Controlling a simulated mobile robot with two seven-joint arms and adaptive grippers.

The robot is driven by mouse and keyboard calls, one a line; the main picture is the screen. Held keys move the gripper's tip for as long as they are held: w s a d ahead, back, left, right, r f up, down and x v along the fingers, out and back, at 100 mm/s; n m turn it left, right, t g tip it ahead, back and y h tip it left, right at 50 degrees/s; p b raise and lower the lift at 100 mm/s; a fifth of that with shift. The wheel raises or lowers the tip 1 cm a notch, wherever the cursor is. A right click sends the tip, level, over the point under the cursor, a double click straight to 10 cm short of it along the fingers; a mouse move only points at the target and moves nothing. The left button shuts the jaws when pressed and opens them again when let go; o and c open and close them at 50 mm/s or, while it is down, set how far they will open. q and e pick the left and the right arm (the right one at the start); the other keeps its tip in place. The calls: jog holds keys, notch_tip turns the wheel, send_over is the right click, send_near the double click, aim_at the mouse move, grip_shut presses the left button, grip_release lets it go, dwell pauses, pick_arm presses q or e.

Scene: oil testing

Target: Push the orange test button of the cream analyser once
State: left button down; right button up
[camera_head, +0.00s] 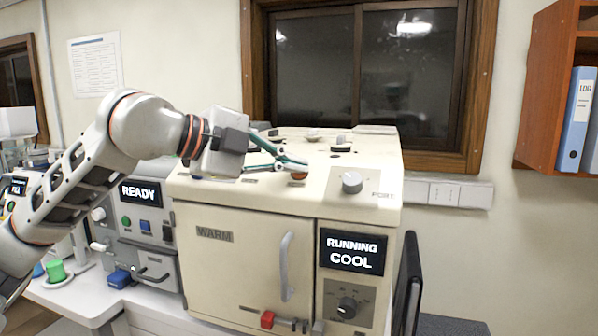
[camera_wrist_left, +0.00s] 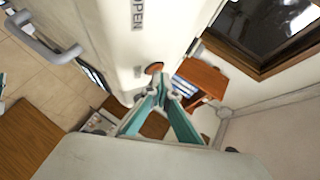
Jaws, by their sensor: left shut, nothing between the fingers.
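The cream analyser (camera_head: 245,220) stands on the bench in the middle of the head view. Its display (camera_head: 352,251) reads "RUNNING COOL". The orange test button (camera_head: 299,176) sits on its sloped top panel, left of a grey knob (camera_head: 352,182). My left gripper (camera_head: 301,164) has its teal fingers shut and empty, with the tips just by the button. In the left wrist view the shut fingertips (camera_wrist_left: 168,88) are close beside the orange button (camera_wrist_left: 154,68). I cannot tell whether they touch it. My right gripper is not in view.
A grey machine (camera_head: 148,225) with a "READY" display stands left of the analyser, under my left arm. More knobs (camera_head: 340,148) stand further back on the analyser's top. A window (camera_head: 365,70) is behind it. A brown shelf (camera_head: 550,85) with binders hangs at the right.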

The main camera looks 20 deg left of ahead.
pick_arm(q)
jog(key=shift+s+r, duration=0.45)
jog(key=shift+r, duration=0.2)
jog(key=shift+s+a+r+p, duration=0.1)
jog(key=shift+s+r+p, duration=0.2)
jog(key=shift+r, duration=0.15)
jog(key=shift+s+r+p, duration=0.15)
jog(key=shift+r+p, duration=0.1)
jog(key=shift+r, duration=0.15)
jog(key=shift+s+r+p, duration=0.5)
jog(key=shift+s+r, duration=0.45)
jog(key=shift+r, duration=0.25)
